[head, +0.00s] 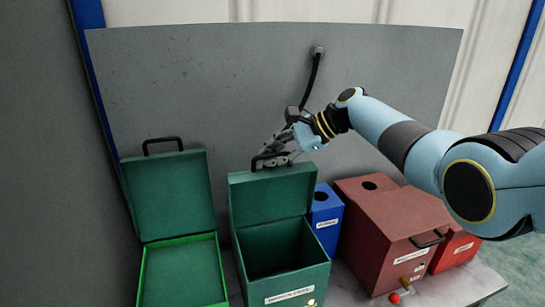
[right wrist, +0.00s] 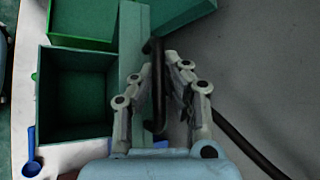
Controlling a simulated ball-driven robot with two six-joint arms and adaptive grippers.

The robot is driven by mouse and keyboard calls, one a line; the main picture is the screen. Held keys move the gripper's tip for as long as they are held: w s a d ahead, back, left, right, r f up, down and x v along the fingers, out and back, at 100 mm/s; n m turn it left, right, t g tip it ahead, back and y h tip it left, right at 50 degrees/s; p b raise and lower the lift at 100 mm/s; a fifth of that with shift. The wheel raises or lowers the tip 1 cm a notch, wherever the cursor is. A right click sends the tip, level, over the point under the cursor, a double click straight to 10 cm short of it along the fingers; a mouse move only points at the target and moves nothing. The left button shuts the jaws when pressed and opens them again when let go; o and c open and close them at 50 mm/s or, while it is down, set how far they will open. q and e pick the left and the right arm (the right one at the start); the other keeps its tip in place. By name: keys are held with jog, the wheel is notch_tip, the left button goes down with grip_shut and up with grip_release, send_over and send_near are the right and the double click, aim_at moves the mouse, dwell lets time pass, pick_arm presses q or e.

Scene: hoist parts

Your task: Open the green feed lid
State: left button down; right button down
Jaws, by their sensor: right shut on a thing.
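A green box (head: 286,263) with a white label stands at the front middle, its inside dark and open to view. Its green lid (head: 272,193) stands raised at the back edge, about upright, with a black handle (head: 258,163) on top. My right gripper (head: 276,158) is at that handle. In the right wrist view my right gripper (right wrist: 160,68) has its fingers on both sides of the black handle (right wrist: 158,100) and is shut on it. The lid (right wrist: 130,75) shows nearly edge-on there, beside the open box (right wrist: 75,95). My left gripper is not in view.
A second green container (head: 180,238) at the left has its lid (head: 170,195) open. A blue box (head: 327,222), a dark red box (head: 385,230) and a red box (head: 458,248) stand at the right. A grey panel (head: 220,90) rises behind. A blue scoop (right wrist: 31,165) shows in the right wrist view.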

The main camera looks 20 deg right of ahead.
jog(key=c, duration=1.4)
grip_release()
jog(key=v, duration=1.2)
